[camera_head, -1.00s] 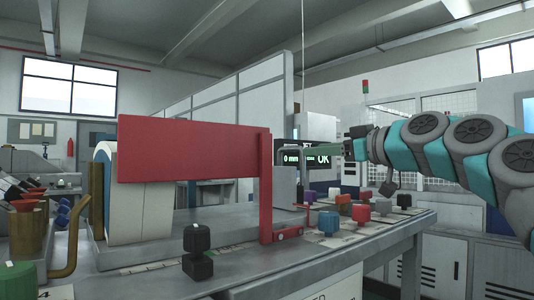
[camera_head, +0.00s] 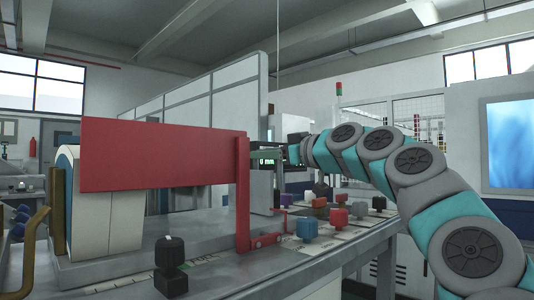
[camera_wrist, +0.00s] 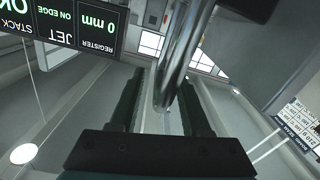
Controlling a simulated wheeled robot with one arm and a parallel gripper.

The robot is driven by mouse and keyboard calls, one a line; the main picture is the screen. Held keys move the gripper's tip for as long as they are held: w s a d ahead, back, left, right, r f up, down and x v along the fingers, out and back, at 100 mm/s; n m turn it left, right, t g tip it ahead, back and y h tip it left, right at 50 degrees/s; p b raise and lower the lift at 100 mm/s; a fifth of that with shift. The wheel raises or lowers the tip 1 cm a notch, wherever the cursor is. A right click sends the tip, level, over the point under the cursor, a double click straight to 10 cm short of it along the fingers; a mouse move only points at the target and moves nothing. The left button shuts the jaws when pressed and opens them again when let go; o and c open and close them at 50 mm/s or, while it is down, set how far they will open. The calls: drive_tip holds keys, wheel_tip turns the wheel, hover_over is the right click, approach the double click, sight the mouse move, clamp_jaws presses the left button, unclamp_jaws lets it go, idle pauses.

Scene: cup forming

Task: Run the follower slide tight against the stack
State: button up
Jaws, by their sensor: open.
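The stack (camera_head: 110,225) is a pale block with a blue curved edge, standing on the grey bed and partly hidden by a red guard panel (camera_head: 160,155). A grey upright block (camera_head: 262,195), perhaps the follower slide, shows just right of the red post, apart from the visible stack. My gripper (camera_head: 268,155) is at the top of this block, partly hidden and small in the head view. In the wrist view my gripper (camera_wrist: 162,85) is open, with a shiny metal bar (camera_wrist: 178,60) running between its fingers. Whether they touch it I cannot tell.
Several coloured knobs (camera_head: 307,228) stand along the bench's right side. A black knob (camera_head: 171,255) stands in front of the bed. A display (camera_wrist: 75,25) reads 0 mm and shows upside down in the wrist view. The red post rises close left of my gripper.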

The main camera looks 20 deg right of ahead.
clamp_jaws()
idle(0.3)
idle(1.1)
